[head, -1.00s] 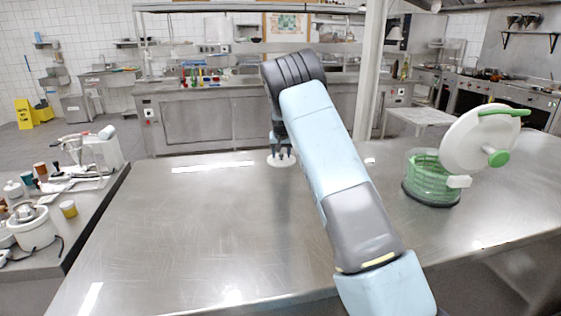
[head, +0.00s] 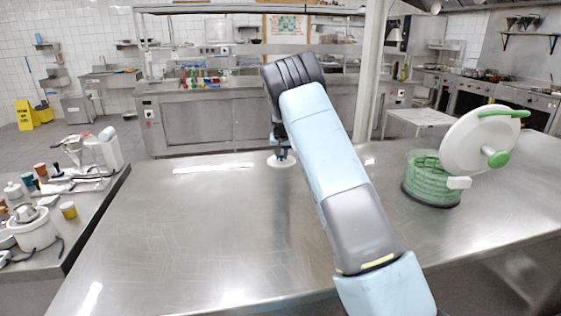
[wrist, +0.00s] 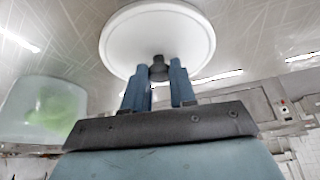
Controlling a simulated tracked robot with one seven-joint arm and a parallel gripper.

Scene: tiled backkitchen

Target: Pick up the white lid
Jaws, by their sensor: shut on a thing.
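The white lid (head: 281,162) is a small round disc with a dark knob, near the far edge of the steel table. In the wrist view the lid (wrist: 150,30) fills the top middle, and its dark knob (wrist: 158,71) sits between my two blue fingers. My gripper (head: 281,148) points down over the lid and is shut on the knob; it also shows in the wrist view (wrist: 158,78). The arm partly hides the gripper in the head view. I cannot tell whether the lid touches the table or hangs just above it.
A green salad spinner (head: 431,181) stands on the right of the steel table (head: 180,230), its larger white cover (head: 470,147) tilted up. The middle and left of the table are clear. A side counter (head: 75,205) at left holds jars and appliances.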

